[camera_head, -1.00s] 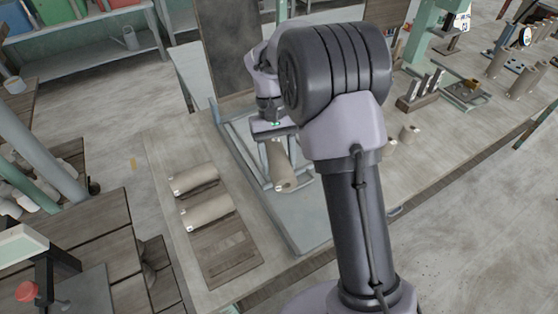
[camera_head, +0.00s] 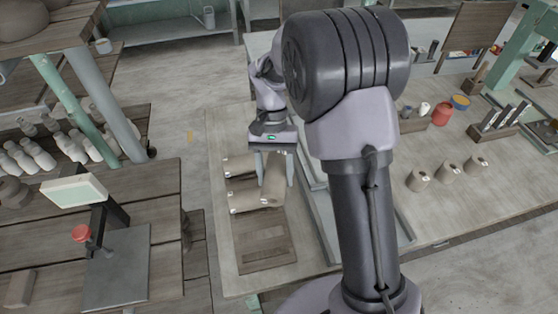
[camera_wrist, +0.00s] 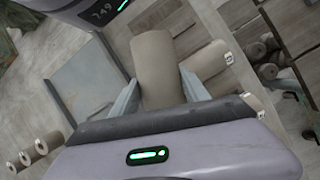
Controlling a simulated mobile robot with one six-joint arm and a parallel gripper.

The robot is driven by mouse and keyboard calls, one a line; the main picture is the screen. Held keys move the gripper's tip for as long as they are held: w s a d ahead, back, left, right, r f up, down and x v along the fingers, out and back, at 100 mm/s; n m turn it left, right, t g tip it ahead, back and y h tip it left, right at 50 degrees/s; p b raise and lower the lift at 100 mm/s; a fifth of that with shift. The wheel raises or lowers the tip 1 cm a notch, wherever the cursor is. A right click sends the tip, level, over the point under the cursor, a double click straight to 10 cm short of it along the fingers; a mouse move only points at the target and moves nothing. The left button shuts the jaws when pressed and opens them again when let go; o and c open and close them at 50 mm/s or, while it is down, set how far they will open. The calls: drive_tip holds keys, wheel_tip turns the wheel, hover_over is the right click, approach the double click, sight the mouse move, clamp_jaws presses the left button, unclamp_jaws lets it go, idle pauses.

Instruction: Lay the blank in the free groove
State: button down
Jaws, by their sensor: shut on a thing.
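My gripper (camera_head: 276,180) is shut on a grey-brown cylindrical blank (camera_head: 272,172), held lengthwise above the wooden grooved board (camera_head: 290,232). In the wrist view the held blank (camera_wrist: 152,55) sits between the two fingers of my gripper (camera_wrist: 160,90). Two similar blanks lie crosswise on the board: a far one (camera_head: 238,164) and a nearer one (camera_head: 246,201), both partly hidden by the gripper and held blank. The near part of the board, with the free groove (camera_head: 264,247), is bare. The held blank is at an angle to the lying blanks.
A grey tray (camera_head: 405,240) lies right of the board. At left are a wooden bench (camera_head: 150,215) and a stand with a red knob (camera_head: 82,233).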

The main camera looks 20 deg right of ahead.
drive_tip(key=s+a+f+m+t+y, duration=0.15)
drive_tip(key=s+a+m+y, duration=0.35)
drive_tip(key=s+m, duration=0.75)
drive_tip(key=f+b, duration=0.1)
drive_tip(key=f, duration=0.1)
drive_tip(key=w+f+m+b, duration=0.1)
drive_tip(key=f+b, duration=0.1)
drive_tip(key=f+m+h+b, duration=0.1)
drive_tip(key=f+b, duration=0.1)
drive_tip(key=shift+w+a+f, duration=0.3)
drive_tip(key=shift+a+f, duration=0.05)
drive_tip(key=shift+f, duration=0.05)
drive_tip(key=shift+s+f, duration=0.2)
drive_tip(key=shift+f, duration=0.1)
drive_tip(key=shift+s+d+f+b, duration=0.1)
drive_tip(key=shift+s+f+b, duration=0.15)
drive_tip(key=shift+f+b, duration=0.1)
drive_tip(key=c, duration=0.6)
unclamp_jaws()
drive_tip(key=shift+o, duration=0.7)
drive_tip(key=p+v, duration=0.8)
drive_tip(key=v, duration=1)
drive_tip(key=shift+w+a+r+p, duration=0.2)
drive_tip(key=shift+w+r+p, duration=0.15)
drive_tip(key=shift+w+p, duration=0.05)
